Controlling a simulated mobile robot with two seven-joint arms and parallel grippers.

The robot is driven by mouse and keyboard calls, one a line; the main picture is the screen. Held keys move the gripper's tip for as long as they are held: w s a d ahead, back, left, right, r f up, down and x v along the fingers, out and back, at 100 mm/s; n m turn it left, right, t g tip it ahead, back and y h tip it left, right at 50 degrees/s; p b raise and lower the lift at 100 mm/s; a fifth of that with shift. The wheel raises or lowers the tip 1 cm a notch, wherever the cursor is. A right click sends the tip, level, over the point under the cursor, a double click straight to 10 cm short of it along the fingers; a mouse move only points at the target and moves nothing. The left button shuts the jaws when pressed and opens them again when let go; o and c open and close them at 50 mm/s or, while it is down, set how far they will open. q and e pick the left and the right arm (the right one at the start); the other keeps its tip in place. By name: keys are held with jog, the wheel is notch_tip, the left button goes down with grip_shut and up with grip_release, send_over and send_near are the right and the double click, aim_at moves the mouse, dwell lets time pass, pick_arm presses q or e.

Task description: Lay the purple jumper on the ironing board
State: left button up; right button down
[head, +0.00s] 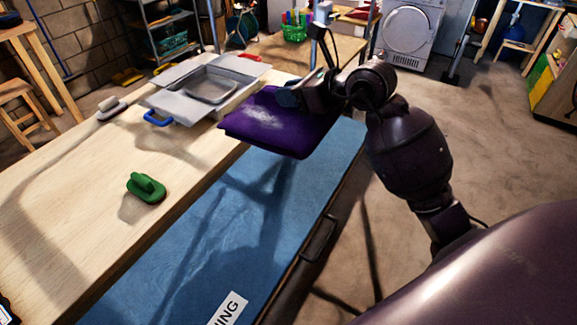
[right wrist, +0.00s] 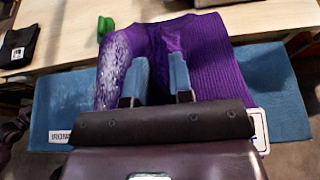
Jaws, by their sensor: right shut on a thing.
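The purple jumper (head: 275,123) is a folded, ribbed bundle with a pale, whitish patch. My right gripper (head: 287,97) is shut on it. The jumper is over the far end of the blue ironing board (head: 215,225), partly over the table edge, with a shadow on the board below it. In the right wrist view, both fingers of the right gripper (right wrist: 162,78) press into the jumper (right wrist: 215,60), and the board (right wrist: 60,100) shows on both sides of it. Whether the jumper touches the board is unclear. My left gripper is not in view.
A wooden table (head: 85,190) runs along the board's left side. On it are a green brush (head: 146,187), a grey-white box with open flaps (head: 208,92) and a small pale brush (head: 111,109). A dark folded cloth (right wrist: 20,45) shows in the wrist view. The near board is clear.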

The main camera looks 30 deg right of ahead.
notch_tip(320, 180, down, 18)
jog(key=b, duration=0.3)
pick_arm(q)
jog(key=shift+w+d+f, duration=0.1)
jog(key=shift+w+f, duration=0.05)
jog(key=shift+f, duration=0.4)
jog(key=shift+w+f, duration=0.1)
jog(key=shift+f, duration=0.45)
pick_arm(e)
jog(key=shift+f, duration=0.1)
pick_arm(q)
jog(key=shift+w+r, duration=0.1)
pick_arm(e)
jog(key=shift+f, duration=0.2)
jog(key=c, duration=1)
grip_release()
